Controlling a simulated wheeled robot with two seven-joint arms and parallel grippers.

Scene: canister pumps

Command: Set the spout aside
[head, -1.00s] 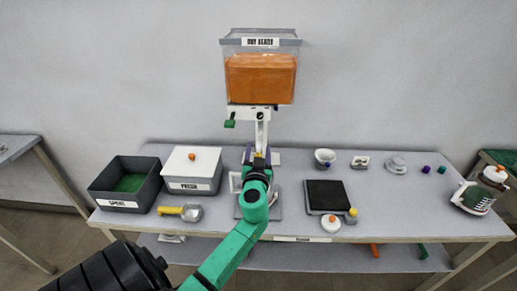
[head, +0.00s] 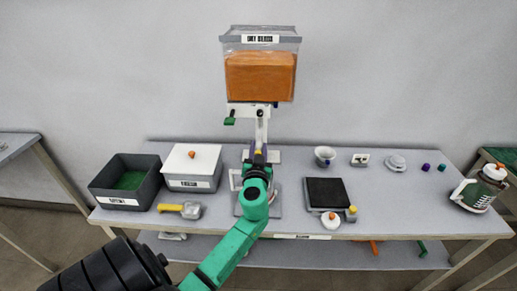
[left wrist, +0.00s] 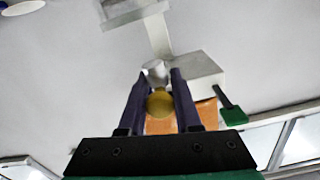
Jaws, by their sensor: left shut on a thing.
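My left gripper (head: 258,158) is at the foot of the white dispenser stand, seen from behind with its arm hiding much of that area. In the left wrist view its two dark purple fingers (left wrist: 158,88) are shut on a small grey part with a round yellow end (left wrist: 159,103), which looks like the spout. A white block and post of the stand (left wrist: 190,72) show close beyond the fingers. I cannot tell whether the spout still touches the stand. My right gripper is not in view.
The hopper (head: 261,75) with orange contents stands above. At left are an open dark bin (head: 98,190), a white-lidded box (head: 195,183) and a yellow-handled scoop (head: 190,211). At right are a black-topped scale (head: 326,193), a cup (head: 325,155) and a carafe (head: 478,195). Table between scale and carafe is mostly clear.

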